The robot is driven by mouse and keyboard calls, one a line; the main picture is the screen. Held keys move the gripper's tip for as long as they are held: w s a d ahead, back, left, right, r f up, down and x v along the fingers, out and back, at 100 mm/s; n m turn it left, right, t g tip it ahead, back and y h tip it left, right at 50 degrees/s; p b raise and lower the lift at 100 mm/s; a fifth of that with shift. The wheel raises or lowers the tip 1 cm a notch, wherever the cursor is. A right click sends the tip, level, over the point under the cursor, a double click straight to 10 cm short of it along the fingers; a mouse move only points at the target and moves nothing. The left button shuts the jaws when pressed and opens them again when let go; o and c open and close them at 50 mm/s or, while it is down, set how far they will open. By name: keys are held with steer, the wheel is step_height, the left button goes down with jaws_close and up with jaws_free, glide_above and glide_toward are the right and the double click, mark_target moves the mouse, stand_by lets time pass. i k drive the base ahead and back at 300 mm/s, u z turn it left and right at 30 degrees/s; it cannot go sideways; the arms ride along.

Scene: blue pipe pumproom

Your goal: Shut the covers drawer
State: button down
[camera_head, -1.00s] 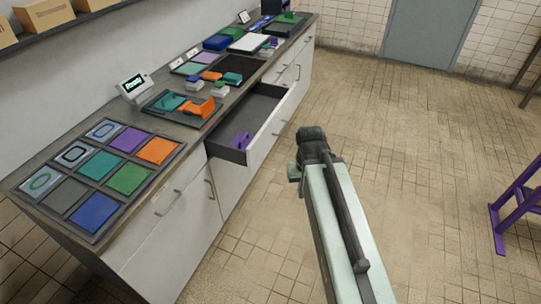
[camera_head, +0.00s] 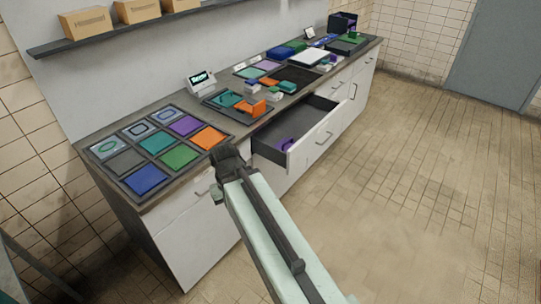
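The open drawer (camera_head: 312,145) juts out from the white counter, right of the middle of the view. Its white front has a bar handle (camera_head: 324,137), and a purple object (camera_head: 285,145) lies inside at its near end. I cannot read a label on it. My arm reaches up from the bottom of the view, and its dark end with my gripper (camera_head: 226,160) shows left of the drawer, in front of the counter. It appears apart from the drawer. The fingers are too unclear to tell whether they are open or shut.
The counter top holds a tray of coloured squares (camera_head: 125,161), a small display (camera_head: 201,81), an orange object (camera_head: 252,108) and other trays. Closed drawers and doors are on both sides of the open one. A shelf with boxes (camera_head: 86,22) hangs above. The tiled floor (camera_head: 420,180) at right is clear.

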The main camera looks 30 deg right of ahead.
mark_target(310, 121)
steer(key=u, duration=0.45)
steer(key=i, duration=0.9)
steer(key=z, duration=0.15)
